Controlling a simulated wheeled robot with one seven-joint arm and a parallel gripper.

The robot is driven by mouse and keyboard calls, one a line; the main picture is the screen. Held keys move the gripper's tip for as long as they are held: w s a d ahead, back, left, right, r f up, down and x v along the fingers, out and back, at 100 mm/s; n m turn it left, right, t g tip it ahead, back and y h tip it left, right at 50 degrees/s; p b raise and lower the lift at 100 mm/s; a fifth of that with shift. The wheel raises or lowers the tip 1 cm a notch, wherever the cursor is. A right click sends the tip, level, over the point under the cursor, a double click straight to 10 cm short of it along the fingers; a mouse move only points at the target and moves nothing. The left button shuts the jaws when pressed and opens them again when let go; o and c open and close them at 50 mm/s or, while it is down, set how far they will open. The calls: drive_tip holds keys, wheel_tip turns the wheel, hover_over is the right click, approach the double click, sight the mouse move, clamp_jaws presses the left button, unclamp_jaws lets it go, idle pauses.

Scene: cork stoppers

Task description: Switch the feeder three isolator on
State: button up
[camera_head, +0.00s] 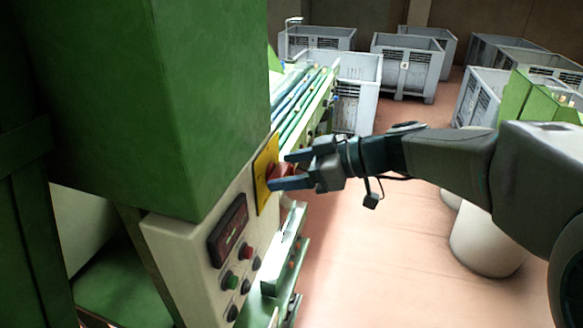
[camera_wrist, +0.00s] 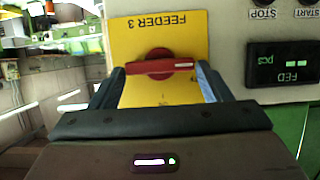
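The feeder three isolator is a red rotary handle (camera_wrist: 157,66) on a yellow plate (camera_wrist: 190,28) marked FEEDER 3, which reads upside down in the wrist view. The handle lies level across that picture, with a pale mark near its right end. My gripper (camera_wrist: 160,70) is open, one finger at each end of the handle; I cannot tell whether they touch it. In the head view, my gripper (camera_head: 279,170) reaches in from the right to the yellow plate (camera_head: 262,178), and the red handle (camera_head: 283,172) shows partly between the fingers.
The plate is on a cream panel (camera_head: 178,250) under a green housing (camera_head: 205,100). A dark display (camera_head: 228,230) and several push buttons (camera_head: 246,251) are nearby. Grey crates (camera_head: 408,66) stand behind. The floor (camera_head: 370,240) right of the panel is clear.

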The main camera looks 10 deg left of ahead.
drive_tip(key=c, duration=0.5)
drive_tip(key=shift+b, duration=0.4)
drive_tip(key=shift+w+f+m+g+b, duration=0.1)
drive_tip(key=shift+f+m+g+b, duration=0.2)
drive_tip(key=shift+b, duration=0.5)
drive_tip(key=shift+w+m+g+b, duration=0.1)
drive_tip(key=shift+m+g+b, duration=0.2)
drive_tip(key=shift+m+b, duration=0.55)
drive_tip(key=m+g+b, duration=0.2)
drive_tip(key=b, duration=0.1)
drive_tip(key=shift+w+d+m+y, duration=0.1)
drive_tip(key=shift+w+m+y, duration=0.2)
drive_tip(key=shift+y, duration=0.1)
drive_tip(key=m, duration=0.1)
drive_tip(key=m+g, duration=0.1)
drive_tip(key=m+g+y, duration=0.1)
drive_tip(key=m, duration=0.1)
drive_tip(key=shift+w+f+b, duration=0.1)
drive_tip(key=shift+w+b, duration=0.15)
drive_tip(key=shift+b, duration=0.05)
drive_tip(key=m, duration=0.1)
drive_tip(key=m+g+y, duration=0.1)
drive_tip(key=m, duration=0.1)
drive_tip(key=m+y, duration=0.1)
drive_tip(key=shift+f+m+p, duration=0.25)
drive_tip(key=shift+f+p, duration=0.05)
